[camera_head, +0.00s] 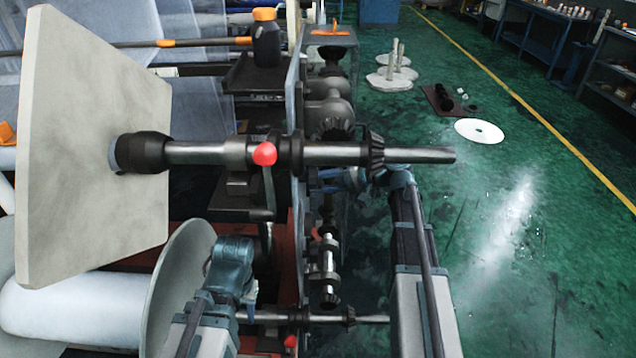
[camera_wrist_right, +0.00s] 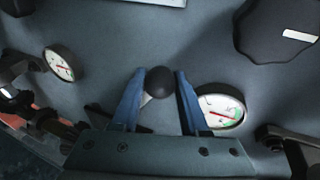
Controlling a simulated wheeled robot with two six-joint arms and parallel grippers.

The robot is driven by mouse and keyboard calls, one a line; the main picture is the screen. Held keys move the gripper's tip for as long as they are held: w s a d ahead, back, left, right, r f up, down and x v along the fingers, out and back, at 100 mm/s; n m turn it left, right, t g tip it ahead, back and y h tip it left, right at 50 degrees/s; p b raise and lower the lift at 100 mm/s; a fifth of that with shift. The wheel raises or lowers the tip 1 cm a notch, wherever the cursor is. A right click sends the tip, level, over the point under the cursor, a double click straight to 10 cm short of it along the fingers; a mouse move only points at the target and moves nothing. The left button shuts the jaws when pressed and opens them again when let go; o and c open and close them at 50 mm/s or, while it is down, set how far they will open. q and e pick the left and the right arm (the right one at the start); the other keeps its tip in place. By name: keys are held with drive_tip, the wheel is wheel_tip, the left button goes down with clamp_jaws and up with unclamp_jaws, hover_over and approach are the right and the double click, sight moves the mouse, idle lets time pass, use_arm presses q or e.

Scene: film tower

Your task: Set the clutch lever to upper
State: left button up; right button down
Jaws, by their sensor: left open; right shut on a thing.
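In the right wrist view a lever with a black ball knob (camera_wrist_right: 160,82) stands out from a grey panel. A short pale piece of its stem shows below the ball. My right gripper (camera_wrist_right: 160,88) has its two blue fingers on either side of this knob and is shut on it. In the head view my right gripper is mostly hidden behind the steel shaft (camera_head: 335,153), and the black knob cannot be made out there. My left gripper (camera_head: 232,262) is open, low beside the large white disc (camera_head: 184,280). A lever with a red ball (camera_head: 265,154) stands at the shaft. No label shows which lever is the clutch.
Two round gauges, left (camera_wrist_right: 60,63) and right (camera_wrist_right: 220,107), flank the black knob, and a large dark dial (camera_wrist_right: 280,25) is at upper right. A pale square plate (camera_head: 90,130) sits on the shaft's left end. Green floor (camera_head: 520,220) is open at right.

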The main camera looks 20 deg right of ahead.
drive_tip(key=shift+w+r, duration=0.15)
drive_tip(key=c, duration=0.7)
unclamp_jaws()
drive_tip(key=shift+d, duration=0.1)
drive_tip(key=p+v, duration=0.4)
drive_tip(key=v, duration=0.9)
drive_tip(key=shift+s+d, duration=0.25)
drive_tip(key=shift+a+r, duration=0.1)
